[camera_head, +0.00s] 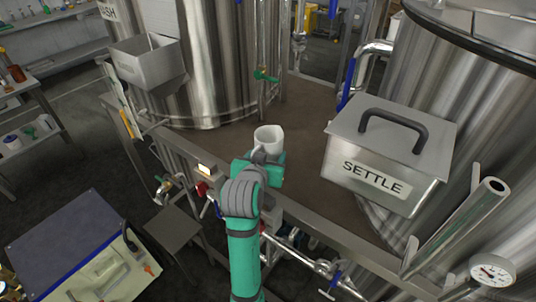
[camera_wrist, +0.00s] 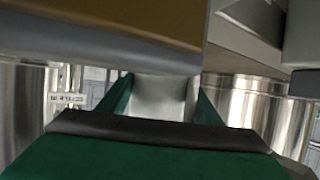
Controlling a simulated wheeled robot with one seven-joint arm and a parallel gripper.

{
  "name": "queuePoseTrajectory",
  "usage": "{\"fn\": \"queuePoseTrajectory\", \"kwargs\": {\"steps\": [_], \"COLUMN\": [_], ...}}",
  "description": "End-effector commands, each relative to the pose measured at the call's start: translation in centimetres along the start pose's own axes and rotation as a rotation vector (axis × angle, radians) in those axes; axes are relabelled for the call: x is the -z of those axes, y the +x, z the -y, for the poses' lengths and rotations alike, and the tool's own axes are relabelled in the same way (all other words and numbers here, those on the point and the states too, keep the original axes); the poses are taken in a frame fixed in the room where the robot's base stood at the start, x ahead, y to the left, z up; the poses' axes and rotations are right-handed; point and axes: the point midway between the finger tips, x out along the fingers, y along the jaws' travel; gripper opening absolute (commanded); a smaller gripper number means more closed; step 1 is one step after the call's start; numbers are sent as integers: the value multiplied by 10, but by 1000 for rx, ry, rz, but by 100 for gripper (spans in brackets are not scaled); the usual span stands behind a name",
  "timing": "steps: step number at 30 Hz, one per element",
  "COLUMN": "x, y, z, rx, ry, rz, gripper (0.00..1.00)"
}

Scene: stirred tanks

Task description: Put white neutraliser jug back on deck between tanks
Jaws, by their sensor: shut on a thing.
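The white neutraliser jug (camera_head: 268,137) is upright over the brown deck (camera_head: 305,105), between the two steel tanks. My gripper (camera_head: 265,157) reaches in over the front rail and is shut on the jug's near side. In the wrist view the pale jug (camera_wrist: 160,98) shows between my green fingers. I cannot tell whether the jug's base touches the deck; my gripper hides its lower part.
The left tank (camera_head: 205,70) carries a grey open box (camera_head: 146,62). The right tank (camera_head: 425,75) stands behind a lidded box marked SETTLE (camera_head: 350,140), close right of my gripper. A steel rail (camera_head: 330,237) edges the deck. Deck behind the jug is clear.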

Motion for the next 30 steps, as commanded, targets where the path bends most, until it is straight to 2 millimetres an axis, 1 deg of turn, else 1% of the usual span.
{"fn": "queuePoseTrajectory", "kwargs": {"steps": [5, 9, 10, 11, 12, 20, 23, 26, 30], "x": [1, -2, -2, -2, -2, -1, 2, 1, 2], "y": [0, 1, 1, 1, 1, 1, -1, -12, -37], "z": [0, -1, -1, -1, -1, -1, 0, 0, 0], "rx": [-1, -1, -1, -1, -1, -1, -1, -1, 1], "ry": [1, 1, 1, 1, 1, 1, 1, 1, 1], "rz": [-1, 0, 0, 0, 0, 0, -1, -2, -4], "gripper": [20, 20, 66, 73, 77, 77, 77, 77, 77]}}
